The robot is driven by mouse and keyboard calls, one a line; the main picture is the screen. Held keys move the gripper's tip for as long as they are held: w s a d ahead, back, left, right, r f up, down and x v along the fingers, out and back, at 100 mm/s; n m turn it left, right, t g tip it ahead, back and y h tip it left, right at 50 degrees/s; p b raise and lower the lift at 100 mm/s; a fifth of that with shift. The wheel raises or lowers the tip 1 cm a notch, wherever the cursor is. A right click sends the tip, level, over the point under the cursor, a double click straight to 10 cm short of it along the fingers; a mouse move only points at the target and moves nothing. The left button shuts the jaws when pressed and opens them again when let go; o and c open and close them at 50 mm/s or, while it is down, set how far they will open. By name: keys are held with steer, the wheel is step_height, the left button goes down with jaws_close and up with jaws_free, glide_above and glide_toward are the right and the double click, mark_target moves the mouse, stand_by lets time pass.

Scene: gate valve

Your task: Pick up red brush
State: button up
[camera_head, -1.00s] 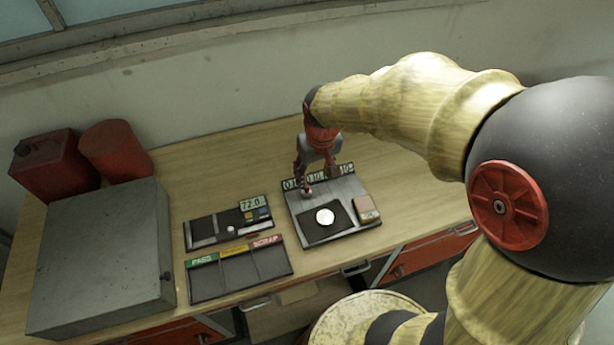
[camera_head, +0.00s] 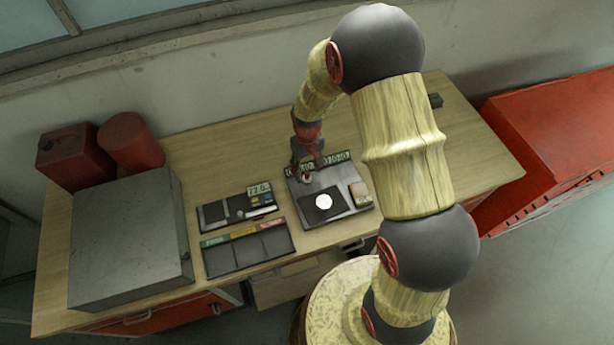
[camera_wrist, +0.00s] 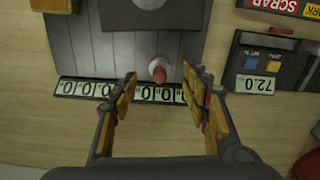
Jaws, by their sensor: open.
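My gripper (camera_wrist: 160,78) is open, pointing down over the back edge of the grey panel (camera_wrist: 85,45). A small upright piece with a red tip and a round white base (camera_wrist: 158,70) shows between the fingertips, with gaps on both sides. I cannot tell whether it is the red brush. Another small red piece (camera_wrist: 281,30) lies at the edge of the dark device with the 72.0 display (camera_wrist: 255,84). In the head view my gripper (camera_head: 305,172) is at the panel's back left and hides part of it.
A row of number displays (camera_wrist: 80,88) lines the panel's back edge, close under my fingers. A tan block (camera_head: 361,194) sits at the panel's right. A sorting tray (camera_head: 248,251), a grey box (camera_head: 125,240) and red cans (camera_head: 130,142) stand left. The bench's right side is mostly clear.

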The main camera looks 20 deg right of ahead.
mark_target(307, 173)
step_height(307, 173, down, 4)
steer(key=shift+w+f+p, duration=0.1)
steer(key=shift+w+p, duration=0.05)
steer(key=shift+p, duration=0.15)
steer(key=shift+c, duration=0.7)
jaws_close()
